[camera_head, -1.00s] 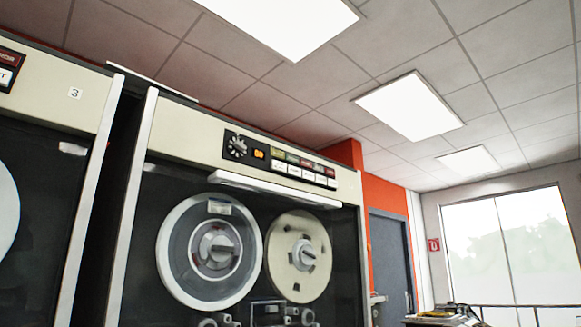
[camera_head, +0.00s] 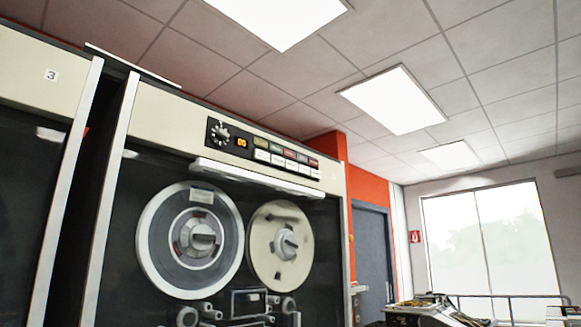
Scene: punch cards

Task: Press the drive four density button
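A tape drive cabinet (camera_head: 160,110) stands at centre left, with a cream top panel and two tape reels behind its front. Its control panel (camera_head: 262,152) holds a round dial (camera_head: 219,134), a small orange lit display (camera_head: 241,143), and rows of coloured and white buttons (camera_head: 285,157). The button labels are too small to read, so I cannot tell which is the density button. No number four is visible on this cabinet. The cabinet to its left bears a "3" label (camera_head: 51,75). Neither of my grippers shows in the view.
A light bar (camera_head: 255,177) juts out below the control panel. At lower right is a machine (camera_head: 425,312) with a railing (camera_head: 510,297) behind it. A grey door (camera_head: 371,255), orange wall and large window (camera_head: 485,240) lie beyond.

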